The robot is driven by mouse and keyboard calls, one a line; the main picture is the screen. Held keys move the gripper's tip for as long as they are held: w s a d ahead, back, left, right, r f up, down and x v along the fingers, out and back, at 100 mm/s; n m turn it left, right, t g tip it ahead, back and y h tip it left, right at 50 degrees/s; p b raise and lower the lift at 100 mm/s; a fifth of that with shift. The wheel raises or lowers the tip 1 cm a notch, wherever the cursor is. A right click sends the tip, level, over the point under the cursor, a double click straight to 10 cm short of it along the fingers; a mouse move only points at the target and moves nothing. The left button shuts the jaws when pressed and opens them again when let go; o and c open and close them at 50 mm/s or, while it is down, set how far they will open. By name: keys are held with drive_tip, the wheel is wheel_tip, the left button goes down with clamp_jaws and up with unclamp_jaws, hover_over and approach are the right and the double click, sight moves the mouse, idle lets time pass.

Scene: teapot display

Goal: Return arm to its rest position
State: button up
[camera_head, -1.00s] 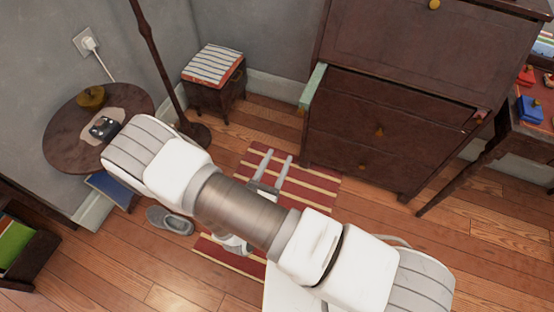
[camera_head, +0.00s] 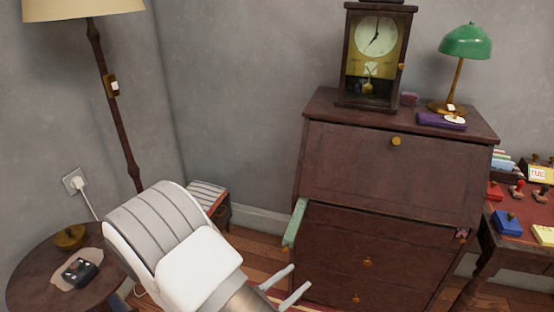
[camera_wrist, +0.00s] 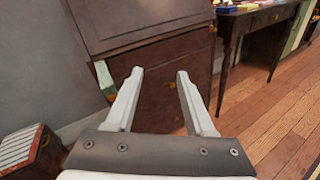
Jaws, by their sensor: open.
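My gripper (camera_head: 289,283) is at the lower middle of the head view, in front of the dark wooden bureau (camera_head: 390,180). Its two pale fingers stand apart with nothing between them. In the wrist view my gripper (camera_wrist: 154,92) also shows open and empty, with the bureau (camera_wrist: 150,25) beyond it. My white and grey arm fills the lower left of the head view. The rest of the arm is cut off by the lower edge.
A round side table (camera_head: 30,270) with a dark device (camera_head: 80,272) stands left, near a floor lamp (camera_head: 118,130). A striped-top stool (camera_head: 207,192) is by the wall. A desk (camera_head: 510,235) with stamps stands right. Bare floor (camera_wrist: 280,125) lies right in the wrist view.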

drive_tip(key=s+d+r+m+g+y, duration=0.3)
drive_tip(key=s+d+r+m+g, duration=0.25)
drive_tip(key=r+m, duration=0.3)
drive_tip(key=s+d+r+m+g+y, duration=0.3)
drive_tip(key=s+d+r+m+g, duration=0.3)
drive_tip(key=m, duration=0.3)
wheel_tip(320, 180, up, 23)
drive_tip(key=s+a+m+t+y+p, duration=0.1)
drive_tip(key=m+t+y+p, duration=0.4)
drive_tip(key=p, duration=0.7)
drive_tip(key=shift+s+m+y+p, duration=0.3)
drive_tip(key=shift+s+m+y, duration=0.25)
drive_tip(key=shift+m, duration=0.2)
drive_tip(key=shift+a+f, duration=0.1)
drive_tip(key=shift+a, duration=0.1)
